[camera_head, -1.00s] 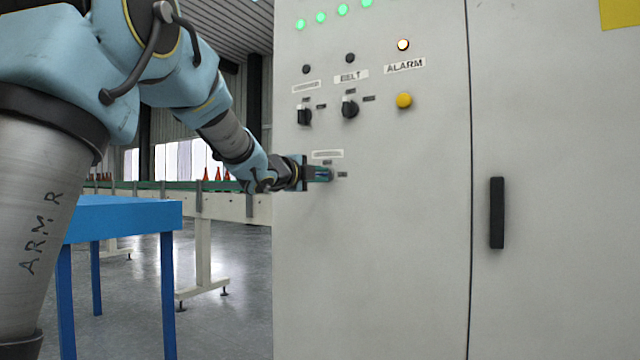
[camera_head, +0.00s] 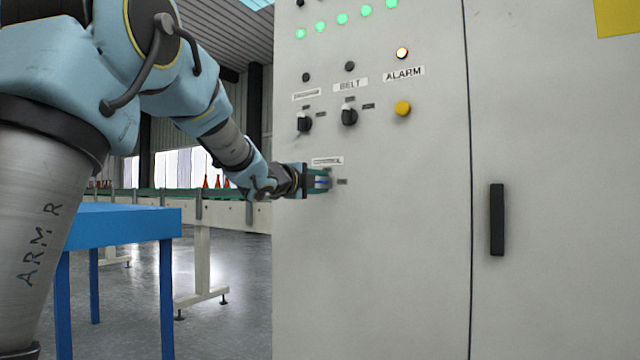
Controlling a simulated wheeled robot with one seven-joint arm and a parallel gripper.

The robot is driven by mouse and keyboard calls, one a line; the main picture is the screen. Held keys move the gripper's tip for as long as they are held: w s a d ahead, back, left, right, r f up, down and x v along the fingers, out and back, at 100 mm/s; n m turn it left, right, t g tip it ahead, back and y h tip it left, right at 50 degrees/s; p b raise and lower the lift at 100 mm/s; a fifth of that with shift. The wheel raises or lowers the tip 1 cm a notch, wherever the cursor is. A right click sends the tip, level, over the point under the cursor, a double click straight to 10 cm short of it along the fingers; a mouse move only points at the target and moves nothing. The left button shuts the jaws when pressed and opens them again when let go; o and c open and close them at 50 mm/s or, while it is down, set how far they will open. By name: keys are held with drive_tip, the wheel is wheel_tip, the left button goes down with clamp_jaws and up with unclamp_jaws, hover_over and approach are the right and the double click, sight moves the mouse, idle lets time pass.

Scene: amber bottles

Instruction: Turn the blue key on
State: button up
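My gripper (camera_head: 321,181) is at the front of the grey control cabinet (camera_head: 400,270), below the two black selector switches. Its fingers point at the panel, one above the other. A small patch of blue, apparently the blue key (camera_head: 324,182), shows between them at the panel. The fingers hide most of the key, so its angle cannot be read. Whether the fingers press on it or stand apart around it is too small to tell. A white label (camera_head: 327,161) sits just above, and a small dark tag (camera_head: 342,182) to the right.
Black selectors (camera_head: 304,122) and (camera_head: 349,115), a yellow button (camera_head: 402,108), a lit alarm lamp (camera_head: 402,53) and green lamps (camera_head: 342,19) are higher on the panel. A black door handle (camera_head: 497,220) is at right. A blue table (camera_head: 125,225) and a bottle conveyor (camera_head: 225,196) stand left.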

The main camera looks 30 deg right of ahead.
drive_tip(key=v, duration=1.1)
drive_tip(key=shift+b, duration=0.3)
drive_tip(key=shift+w, duration=0.1)
